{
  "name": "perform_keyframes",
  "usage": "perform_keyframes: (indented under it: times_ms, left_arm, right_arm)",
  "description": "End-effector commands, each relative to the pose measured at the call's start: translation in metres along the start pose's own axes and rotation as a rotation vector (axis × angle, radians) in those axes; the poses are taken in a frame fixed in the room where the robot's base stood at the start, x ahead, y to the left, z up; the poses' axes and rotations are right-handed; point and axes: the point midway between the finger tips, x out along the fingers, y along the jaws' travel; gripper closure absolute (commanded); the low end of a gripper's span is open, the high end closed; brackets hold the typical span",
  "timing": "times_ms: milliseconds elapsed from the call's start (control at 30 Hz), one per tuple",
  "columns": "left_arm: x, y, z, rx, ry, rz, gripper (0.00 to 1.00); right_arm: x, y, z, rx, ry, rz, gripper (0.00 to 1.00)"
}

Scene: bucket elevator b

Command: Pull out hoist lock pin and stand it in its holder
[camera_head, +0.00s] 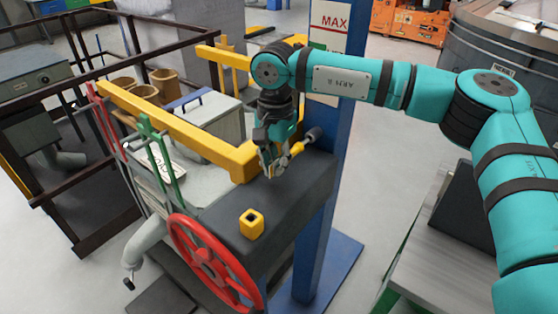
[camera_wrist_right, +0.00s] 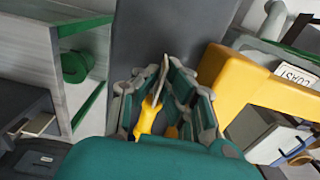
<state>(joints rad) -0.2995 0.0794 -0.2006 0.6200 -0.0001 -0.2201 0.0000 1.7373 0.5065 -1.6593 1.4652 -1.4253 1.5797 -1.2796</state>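My right gripper (camera_head: 271,172) points down over the dark grey top of the hoist housing (camera_head: 290,205), beside the blue post. A yellow-handled pin (camera_head: 297,148) with a grey rod and dark round knob sticks out at the gripper's right side, tilted up. In the right wrist view a yellow handle with a thin grey shaft (camera_wrist_right: 149,115) lies between the fingers of the gripper (camera_wrist_right: 165,95). Whether the fingers press on it is unclear. A small yellow square socket with a dark opening, apparently the holder (camera_head: 252,223), stands empty on the housing's near end. My left gripper is not in view.
A yellow beam (camera_head: 180,125) runs along the housing's left side. A red handwheel (camera_head: 215,262) is at the front. The blue post (camera_head: 318,220) rises close behind the gripper. Green levers (camera_head: 160,150) stand at the left. The housing top between gripper and socket is clear.

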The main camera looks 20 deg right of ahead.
Motion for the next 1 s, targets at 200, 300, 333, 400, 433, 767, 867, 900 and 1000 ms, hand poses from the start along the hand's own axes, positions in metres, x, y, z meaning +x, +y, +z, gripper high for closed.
perform_keyframes:
  times_ms: [200, 300, 333, 400, 433, 767, 867, 900, 1000]
  left_arm:
    - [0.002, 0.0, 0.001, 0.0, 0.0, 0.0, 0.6]
    - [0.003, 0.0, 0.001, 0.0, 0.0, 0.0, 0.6]
    - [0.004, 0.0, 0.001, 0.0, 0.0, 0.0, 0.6]
    - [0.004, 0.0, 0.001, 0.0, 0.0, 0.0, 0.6]
    - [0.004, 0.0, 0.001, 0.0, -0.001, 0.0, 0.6]
    - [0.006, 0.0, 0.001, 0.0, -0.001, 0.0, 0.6]
    - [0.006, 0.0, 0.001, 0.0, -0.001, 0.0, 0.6]
    - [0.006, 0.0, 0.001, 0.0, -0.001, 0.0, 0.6]
    - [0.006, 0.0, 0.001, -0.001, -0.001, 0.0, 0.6]
  right_arm:
    - [0.0, -0.001, 0.009, -0.001, 0.0, -0.001, 1.0]
    - [0.0, -0.001, 0.013, -0.002, 0.0, -0.001, 1.0]
    - [0.0, -0.001, 0.015, -0.002, 0.0, -0.001, 1.0]
    - [0.0, -0.001, 0.018, -0.003, 0.0, -0.001, 1.0]
    - [0.0, -0.001, 0.019, -0.003, 0.0, -0.001, 1.0]
    - [0.0, 0.0, 0.027, -0.001, 0.0, -0.002, 1.0]
    - [-0.001, 0.0, 0.027, -0.001, 0.0, -0.001, 1.0]
    - [-0.001, 0.0, 0.027, -0.001, 0.0, -0.001, 1.0]
    - [0.0, 0.0, 0.027, -0.001, 0.0, -0.001, 1.0]
